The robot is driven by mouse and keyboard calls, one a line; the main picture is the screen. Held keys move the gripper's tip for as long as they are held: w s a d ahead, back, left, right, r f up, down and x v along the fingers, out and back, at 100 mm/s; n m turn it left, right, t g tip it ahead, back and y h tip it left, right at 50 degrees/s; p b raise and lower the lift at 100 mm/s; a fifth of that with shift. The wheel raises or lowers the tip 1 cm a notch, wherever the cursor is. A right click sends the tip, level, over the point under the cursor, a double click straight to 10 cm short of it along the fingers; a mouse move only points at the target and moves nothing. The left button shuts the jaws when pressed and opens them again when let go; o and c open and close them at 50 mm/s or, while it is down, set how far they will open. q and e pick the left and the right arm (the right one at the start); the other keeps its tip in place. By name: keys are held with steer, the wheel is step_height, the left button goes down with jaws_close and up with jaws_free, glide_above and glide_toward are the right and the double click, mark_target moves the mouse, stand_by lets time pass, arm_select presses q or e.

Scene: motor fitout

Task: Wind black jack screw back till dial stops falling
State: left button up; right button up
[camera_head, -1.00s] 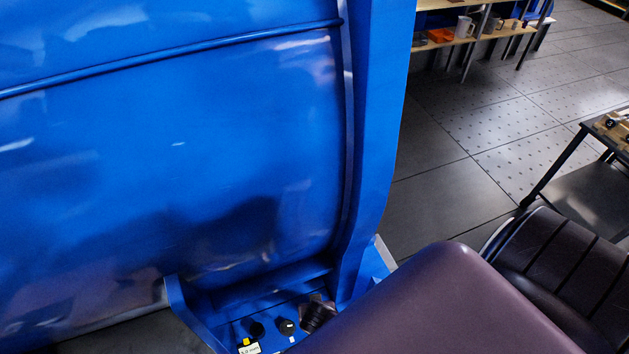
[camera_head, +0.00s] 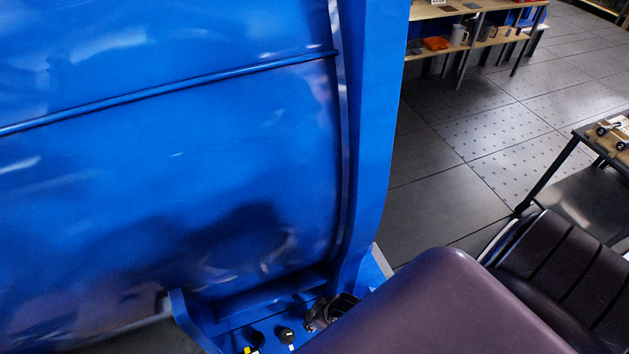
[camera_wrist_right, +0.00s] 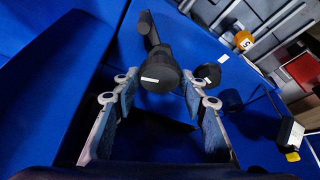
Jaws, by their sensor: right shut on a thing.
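The black jack screw (camera_wrist_right: 160,74), a round knob with a white mark on it, sits between the fingertips of my right gripper (camera_wrist_right: 159,85) in the right wrist view. The gripper is shut on it. In the head view my right gripper (camera_head: 319,313) is small and dark at the blue motor's foot, partly behind my own arm, and hides the screw it holds. A dark box with white and yellow parts (camera_wrist_right: 290,135), perhaps the dial, is at the right of the wrist view; its reading cannot be made out. My left gripper is not in view.
The large blue motor casing (camera_head: 170,190) fills the left. Two black knobs (camera_head: 286,335) stand left of the gripper on the blue foot. A table (camera_head: 590,140) is at the right, shelves (camera_head: 430,50) at the back, and open floor lies between.

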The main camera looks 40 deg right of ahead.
steer(key=shift+d+n+y, duration=0.1)
steer(key=shift+n+y, duration=0.2)
steer(key=shift+n, duration=0.3)
steer(key=o, duration=1.2)
steer(key=shift+c, duration=0.2)
steer(key=shift+r, duration=0.1)
step_height(320, 180, up, 10)
